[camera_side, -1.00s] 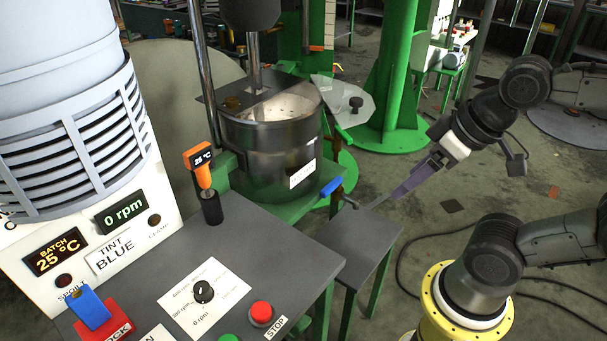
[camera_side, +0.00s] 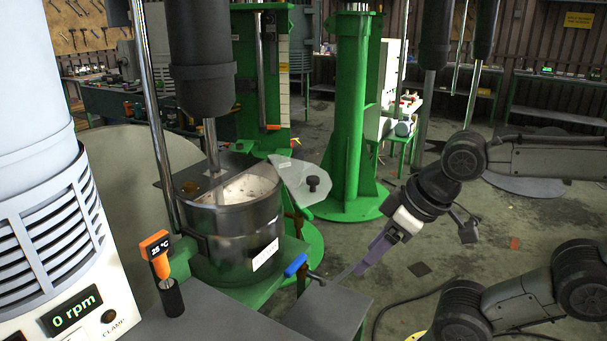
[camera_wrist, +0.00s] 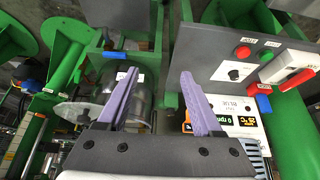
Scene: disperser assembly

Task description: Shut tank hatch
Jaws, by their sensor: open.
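The tank (camera_side: 236,232) is a dark metal pot with an open half showing a pale content inside. Its hatch, a clear plate (camera_side: 288,178) with a black knob (camera_side: 313,184), stands swung out to the right of the rim, leaving that half uncovered. My gripper (camera_side: 350,274) is open and empty, right of the tank and lower than the hatch, apart from both. In the wrist view my gripper (camera_wrist: 158,73) has its two purple fingers spread. The tank (camera_wrist: 130,80) shows behind the left finger, with the clear hatch (camera_wrist: 80,114) beside it.
A shaft (camera_side: 211,145) runs down into the tank from a dark column. A blue handle (camera_side: 296,265) sits at the green stand's front right. A grey side table (camera_side: 325,308) lies below the gripper.

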